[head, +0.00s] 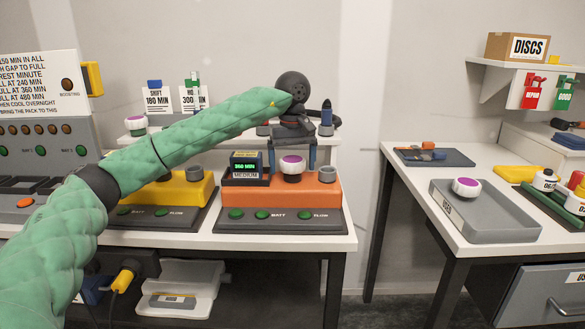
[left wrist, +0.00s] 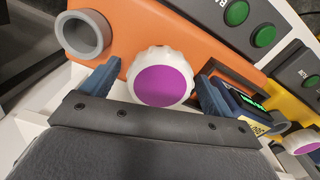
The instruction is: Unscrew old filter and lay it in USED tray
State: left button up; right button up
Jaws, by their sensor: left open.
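A white, ridged filter with a purple top (head: 292,168) sits on the orange unit (head: 303,196) at the middle of the bench; it also shows in the left wrist view (left wrist: 160,84). My left gripper (head: 292,160) points down over this filter, with its blue fingers apart, one on each side of it; I cannot tell whether they touch it. The grey USED tray (head: 490,228) stands on the right-hand table. A similar purple-topped filter (head: 466,187) lies in it. My right gripper is not in view.
A small display box (head: 248,166) stands just left of the filter, and a grey pipe end (head: 327,174) just right. A yellow unit (head: 180,193) is farther left. A gap of floor separates the bench from the right-hand table. Much of the USED tray is empty.

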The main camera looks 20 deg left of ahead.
pick_arm(q)
jog(key=c, duration=1.1)
jog(key=n, duration=0.4)
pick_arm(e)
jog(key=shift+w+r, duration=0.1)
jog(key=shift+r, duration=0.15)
pick_arm(q)
jog(key=shift+r, duration=0.1)
